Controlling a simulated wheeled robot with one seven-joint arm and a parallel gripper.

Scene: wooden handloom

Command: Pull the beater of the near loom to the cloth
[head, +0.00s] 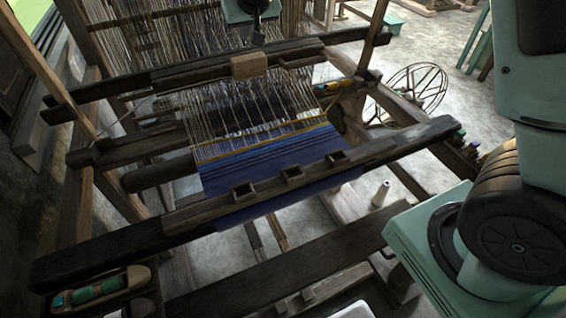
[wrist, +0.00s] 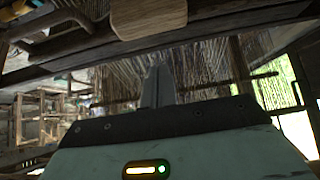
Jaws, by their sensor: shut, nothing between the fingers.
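The beater (head: 190,77) of the near loom is a dark wooden bar across the warp, with a pale wooden block (head: 249,65) at its middle. The block (wrist: 148,17) also shows at the top of the wrist view. The blue cloth (head: 275,160) lies nearer, behind the front beam, with bare warp threads (head: 225,115) between it and the beater. My gripper (head: 258,37) is at the top of the head view, just beyond the block. Its narrow fingers (wrist: 158,85) are together and empty in the wrist view. I cannot tell whether they touch the beater.
The front beam (head: 120,237) crosses before the cloth. A shuttle with green thread (head: 98,292) sits at lower left. A spoked wheel (head: 418,88) and a white spool (head: 381,193) stand to the right. Loom posts (head: 373,35) flank the warp.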

